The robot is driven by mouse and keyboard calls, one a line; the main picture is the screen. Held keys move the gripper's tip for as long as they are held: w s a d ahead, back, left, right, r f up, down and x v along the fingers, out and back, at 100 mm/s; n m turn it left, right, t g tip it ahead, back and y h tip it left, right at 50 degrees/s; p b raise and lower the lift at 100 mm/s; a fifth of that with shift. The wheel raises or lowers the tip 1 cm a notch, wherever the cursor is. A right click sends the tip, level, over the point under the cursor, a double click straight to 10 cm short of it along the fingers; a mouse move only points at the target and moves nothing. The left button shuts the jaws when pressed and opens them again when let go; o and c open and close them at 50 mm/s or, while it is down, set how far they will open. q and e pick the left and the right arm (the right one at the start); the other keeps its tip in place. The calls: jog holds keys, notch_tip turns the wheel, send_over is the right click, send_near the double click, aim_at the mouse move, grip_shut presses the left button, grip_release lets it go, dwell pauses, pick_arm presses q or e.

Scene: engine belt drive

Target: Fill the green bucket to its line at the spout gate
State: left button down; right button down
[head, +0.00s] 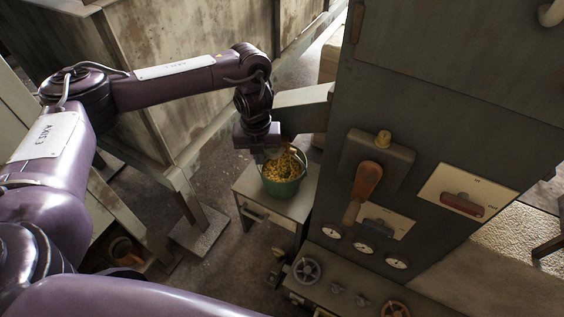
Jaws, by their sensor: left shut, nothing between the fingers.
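The green bucket (284,187) stands upright on a small grey stand and holds a heap of yellow-brown grain (283,170). A fill line cannot be made out on it. A grey spout (304,97) juts left from the tall machine, above and behind the bucket. Its outlet and gate are largely hidden behind my left wrist. My right gripper is out of view.
The dark machine cabinet (440,110) rises right of the bucket, with an orange-handled lever (364,188), a red handle (462,204) and several dials. A ledge with handwheels (306,270) lies below.

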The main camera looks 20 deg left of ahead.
pick_arm(q)
jog(key=shift+w+d, duration=0.1)
jog(key=shift+w, duration=0.7)
jog(key=shift+r, duration=0.1)
notch_tip(320, 180, up, 6)
jog(key=p, duration=0.5)
jog(key=shift+p, duration=0.3)
